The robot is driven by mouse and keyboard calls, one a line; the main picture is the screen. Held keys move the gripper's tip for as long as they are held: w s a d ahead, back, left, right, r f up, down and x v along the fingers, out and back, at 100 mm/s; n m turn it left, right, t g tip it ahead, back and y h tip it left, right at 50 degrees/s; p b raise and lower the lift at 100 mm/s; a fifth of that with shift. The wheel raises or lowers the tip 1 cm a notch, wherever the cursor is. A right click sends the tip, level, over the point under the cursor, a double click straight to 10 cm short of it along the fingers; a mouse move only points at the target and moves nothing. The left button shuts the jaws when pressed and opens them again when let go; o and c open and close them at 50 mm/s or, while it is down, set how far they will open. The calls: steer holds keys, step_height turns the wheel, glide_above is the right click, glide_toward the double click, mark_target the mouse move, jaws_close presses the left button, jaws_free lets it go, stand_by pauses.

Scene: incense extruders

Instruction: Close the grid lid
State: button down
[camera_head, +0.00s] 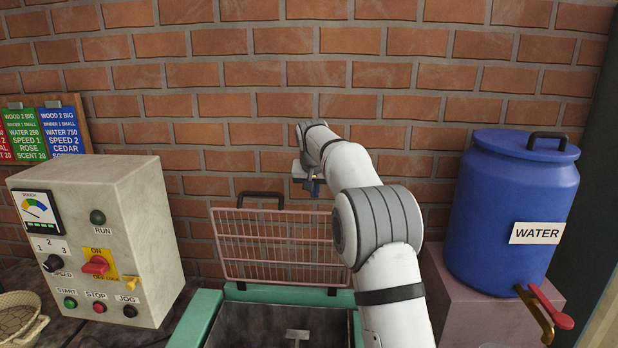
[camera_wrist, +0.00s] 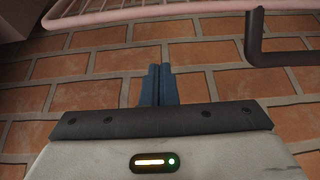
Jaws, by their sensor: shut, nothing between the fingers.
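The pink wire grid lid (camera_head: 280,243) stands upright, open, at the back edge of the green-rimmed hopper (camera_head: 198,318). Its dark handle (camera_head: 260,194) rises from the top edge, left of centre. My gripper (camera_head: 314,187) is shut and empty near the lid's upper right corner, in front of the brick wall. In the wrist view my blue fingertips (camera_wrist: 160,72) are together against the bricks. The pink lid frame (camera_wrist: 150,14) and the dark handle (camera_wrist: 254,40) show along the top of that view, apart from the fingers. My arm hides the hopper's right side.
A control box (camera_head: 100,240) with knobs and buttons stands at left. A blue water barrel (camera_head: 512,205) with a red-handled tap sits on a pink block (camera_head: 480,312) at right. The brick wall (camera_head: 290,110) is close behind the lid. Recipe cards (camera_head: 62,131) are at far left.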

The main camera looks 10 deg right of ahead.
mark_target(314, 223)
steer(key=s+f, duration=0.2)
steer(key=shift+s+a+f+p, duration=0.3)
steer(key=shift+s+p, duration=0.05)
steer(key=shift+s, duration=0.1)
steer(key=shift+r, duration=0.1)
